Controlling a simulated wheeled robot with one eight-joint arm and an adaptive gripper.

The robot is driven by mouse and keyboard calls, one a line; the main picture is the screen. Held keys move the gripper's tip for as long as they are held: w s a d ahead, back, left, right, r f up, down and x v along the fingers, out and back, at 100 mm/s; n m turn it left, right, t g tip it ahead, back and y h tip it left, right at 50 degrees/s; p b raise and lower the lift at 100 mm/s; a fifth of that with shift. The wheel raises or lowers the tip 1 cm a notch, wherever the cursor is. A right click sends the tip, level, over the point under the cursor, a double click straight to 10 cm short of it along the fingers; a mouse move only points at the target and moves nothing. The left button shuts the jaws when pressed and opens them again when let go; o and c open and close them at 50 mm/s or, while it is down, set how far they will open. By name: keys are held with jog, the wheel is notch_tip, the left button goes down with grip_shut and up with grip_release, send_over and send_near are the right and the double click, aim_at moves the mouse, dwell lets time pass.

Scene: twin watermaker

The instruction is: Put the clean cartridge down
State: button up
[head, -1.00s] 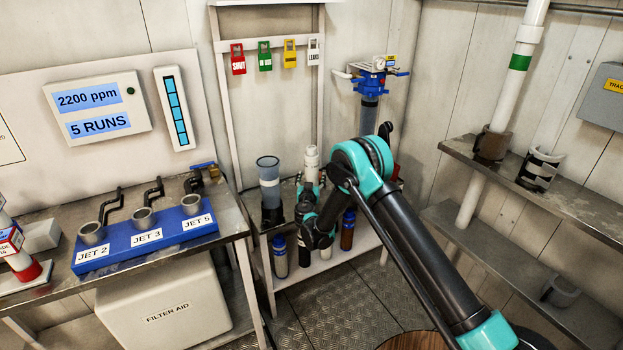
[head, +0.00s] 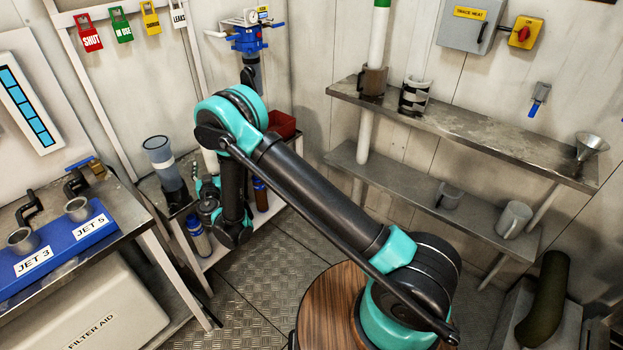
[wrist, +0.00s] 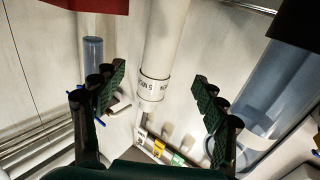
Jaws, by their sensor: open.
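The clean cartridge (wrist: 152,85) is a white cylinder with a dark-lettered band. In the wrist view it stands between my gripper's (wrist: 152,98) spread fingers, with a gap on each side. In the head view only a white strip of the cartridge (head: 210,162) shows beside my arm, over the small bench (head: 178,208). My gripper (head: 208,187) is low at that bench, partly hidden by my own arm links. Its fingers are open and hold nothing. The cartridge's foot is hidden, so its contact with the bench cannot be seen.
A blue-grey clear cup (head: 165,165) stands close left of my gripper. A red bin (head: 281,124) is behind my arm. Blue and brown bottles (head: 198,235) stand on the lower shelf. A blue-topped filter unit (head: 248,38) hangs above. Metal floor is free in front.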

jog(key=w+d+r+m+g+h, duration=0.1)
jog(key=w+d+r+h, duration=0.15)
jog(key=d, duration=0.65)
jog(key=w+d+r+m+g+h, duration=0.15)
jog(key=d+r, duration=0.25)
jog(key=d, duration=0.5)
jog(key=w+d+r+m+g+h, duration=0.1)
jog(key=w+d+r+h, duration=0.2)
jog(key=d, duration=0.6)
jog(key=s+d+r+g+h, duration=0.1)
jog(key=s+d, duration=0.1)
jog(key=d, duration=0.4)
jog(key=s+d+r+g, duration=0.2)
jog(key=d, duration=0.4)
jog(key=s+d+g, duration=0.4)
jog(key=s+d, duration=1)
jog(key=s, duration=0.1)
jog(key=s+d+f+g+y, duration=0.1)
jog(key=s+f, duration=0.1)
jog(key=s, duration=0.6)
jog(key=s+d+f+g+y, duration=0.1)
jog(key=s+f+y, duration=0.1)
jog(key=s, duration=0.7)
jog(key=shift+d+g, duration=0.35)
